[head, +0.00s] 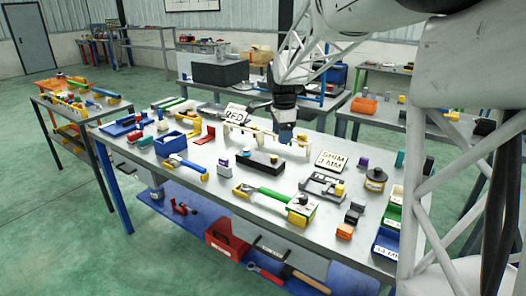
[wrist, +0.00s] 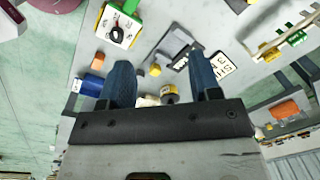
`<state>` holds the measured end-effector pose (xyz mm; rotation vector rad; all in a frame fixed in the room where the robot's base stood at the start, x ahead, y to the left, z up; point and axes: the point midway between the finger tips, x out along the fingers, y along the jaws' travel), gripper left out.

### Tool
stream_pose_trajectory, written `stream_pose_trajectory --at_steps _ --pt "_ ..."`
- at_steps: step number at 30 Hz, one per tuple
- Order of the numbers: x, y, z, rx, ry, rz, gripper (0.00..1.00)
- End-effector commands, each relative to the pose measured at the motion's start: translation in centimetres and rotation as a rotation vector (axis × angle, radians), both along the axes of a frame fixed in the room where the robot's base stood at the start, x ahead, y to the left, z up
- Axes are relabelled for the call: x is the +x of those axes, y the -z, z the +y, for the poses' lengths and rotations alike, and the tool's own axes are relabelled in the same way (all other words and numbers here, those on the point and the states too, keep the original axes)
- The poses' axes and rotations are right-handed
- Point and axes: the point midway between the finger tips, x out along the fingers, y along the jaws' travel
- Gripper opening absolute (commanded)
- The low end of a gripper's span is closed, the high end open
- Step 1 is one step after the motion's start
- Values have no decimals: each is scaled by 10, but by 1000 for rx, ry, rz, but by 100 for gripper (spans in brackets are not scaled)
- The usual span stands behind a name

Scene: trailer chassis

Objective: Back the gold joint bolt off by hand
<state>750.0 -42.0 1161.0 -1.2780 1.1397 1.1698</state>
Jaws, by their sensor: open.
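No gold bolt can be made out with certainty; several small gold or yellow parts show. One is a yellow knob (head: 339,189) on a grey fixture (head: 318,186); the knob also shows in the wrist view (wrist: 155,70). Another gold spot is on the white-and-yellow block (head: 301,208) at the end of a green bar (head: 268,194). My gripper (head: 286,137) is above the middle of the bench, pointing down. In the wrist view its two blue fingers (wrist: 160,80) are wide apart and hold nothing.
The bench (head: 225,187) is crowded. A black block (head: 262,163), a SHIM 3 MM sign (head: 331,161) and a yellow-and-black round container (head: 376,174) stand near my gripper. A white rack (head: 262,138) is behind. Blue trays (head: 170,143) are at left.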

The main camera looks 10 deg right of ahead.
Motion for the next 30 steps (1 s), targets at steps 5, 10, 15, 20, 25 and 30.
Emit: stream_pose_trajectory --at_steps 5,10,15,20,25,30 --pt "44 19 -7 11 148 16 57" --pt "84 38 -13 21 289 29 57" --pt "122 61 -19 28 432 41 57" --pt "156 85 -25 34 567 53 57" --pt "188 109 -31 38 696 64 57" --pt "208 126 -35 40 783 71 57"
